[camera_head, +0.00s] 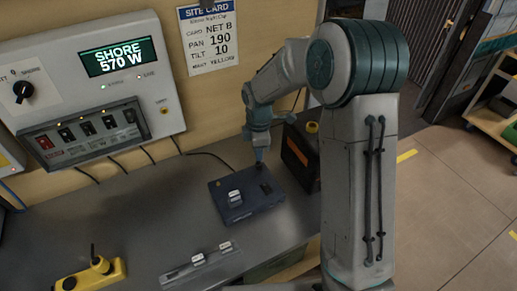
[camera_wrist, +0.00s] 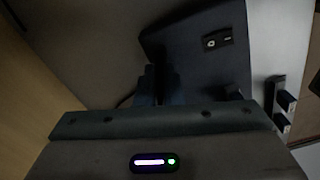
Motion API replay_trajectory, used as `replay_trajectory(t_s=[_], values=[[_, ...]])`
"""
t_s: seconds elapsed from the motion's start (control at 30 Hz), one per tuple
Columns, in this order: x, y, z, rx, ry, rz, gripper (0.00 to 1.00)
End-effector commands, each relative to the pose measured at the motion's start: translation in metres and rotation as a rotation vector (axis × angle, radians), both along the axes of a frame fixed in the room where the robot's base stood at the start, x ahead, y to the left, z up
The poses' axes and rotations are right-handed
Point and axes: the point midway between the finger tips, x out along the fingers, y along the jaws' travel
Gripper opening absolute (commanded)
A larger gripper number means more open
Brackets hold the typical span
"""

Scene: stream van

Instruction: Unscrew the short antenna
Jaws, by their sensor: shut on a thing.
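A dark blue flat box (camera_head: 243,208) lies on the grey bench, with a pale fitting (camera_head: 235,198) on top. My gripper (camera_head: 262,163) points down over the box's far right corner and is shut on a thin dark piece there, which I take to be the short antenna. The jaws hide most of it, and I cannot tell whether it is still in its socket. In the wrist view the fingers (camera_wrist: 158,92) are dark and close together beside the box (camera_wrist: 190,60), and the antenna cannot be made out.
A black case with orange trim (camera_head: 300,155) stands close right of my gripper. A power panel (camera_head: 85,80) hangs on the wall, with cables along the bench. A rail with pale clips (camera_head: 205,265) and a yellow device (camera_head: 92,278) lie nearer. The bench left of the box is clear.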

Motion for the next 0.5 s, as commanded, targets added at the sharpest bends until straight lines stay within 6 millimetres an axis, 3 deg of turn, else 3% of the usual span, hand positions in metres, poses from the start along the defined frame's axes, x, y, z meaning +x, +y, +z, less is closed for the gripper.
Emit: replay_trajectory(t_s=[0.5], values=[[-0.0002, -0.0001, 0.0007, 0.000, 0.001, 0.066, 0.00]])
